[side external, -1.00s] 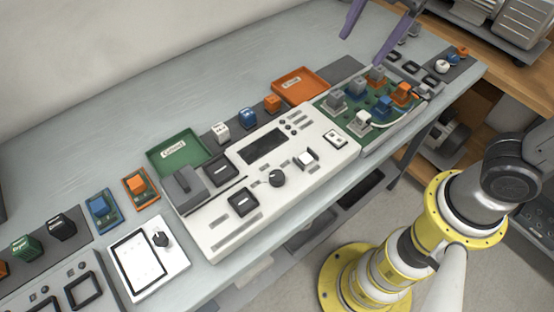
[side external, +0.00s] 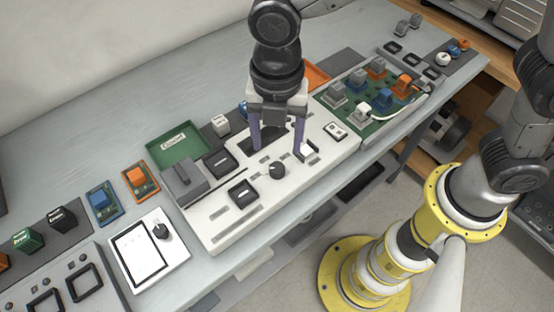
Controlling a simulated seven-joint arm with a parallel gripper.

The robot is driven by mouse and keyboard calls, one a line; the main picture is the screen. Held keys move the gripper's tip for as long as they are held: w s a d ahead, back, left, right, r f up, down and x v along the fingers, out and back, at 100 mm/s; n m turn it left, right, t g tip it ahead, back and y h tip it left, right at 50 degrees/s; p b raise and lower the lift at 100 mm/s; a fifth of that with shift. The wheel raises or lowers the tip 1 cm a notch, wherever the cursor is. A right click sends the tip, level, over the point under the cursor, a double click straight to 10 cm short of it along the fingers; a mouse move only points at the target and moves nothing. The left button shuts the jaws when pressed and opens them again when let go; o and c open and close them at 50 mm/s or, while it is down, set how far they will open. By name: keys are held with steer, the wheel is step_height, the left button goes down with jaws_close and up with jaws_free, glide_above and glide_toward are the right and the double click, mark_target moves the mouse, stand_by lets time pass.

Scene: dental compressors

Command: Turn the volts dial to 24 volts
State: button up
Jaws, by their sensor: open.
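The white control panel (side external: 222,232) lies on the bench and carries a round black dial (side external: 277,169) near its middle. No volts label or scale is readable at this size, so I cannot tell its setting. Another small black knob (side external: 160,231) sits on a white pad with a blank screen at the lower left. My gripper (side external: 277,152) has purple fingers, points down and is open and empty. Its fingers are over the panel, just behind the black dial in the picture, one in front of the dark display and one near the white switch.
A green tray (side external: 207,146) and a partly hidden orange tray (side external: 318,77) stand behind the panel. A green board (side external: 350,110) with several coloured plugs lies to the right. A grey lever block (side external: 181,180) rises at the panel's left end. The bench's back left is clear.

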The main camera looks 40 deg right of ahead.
mark_target(277, 167)
step_height(277, 167, down, 8)
steer(key=shift+r, duration=0.15)
stand_by(0.3)
jaws_close()
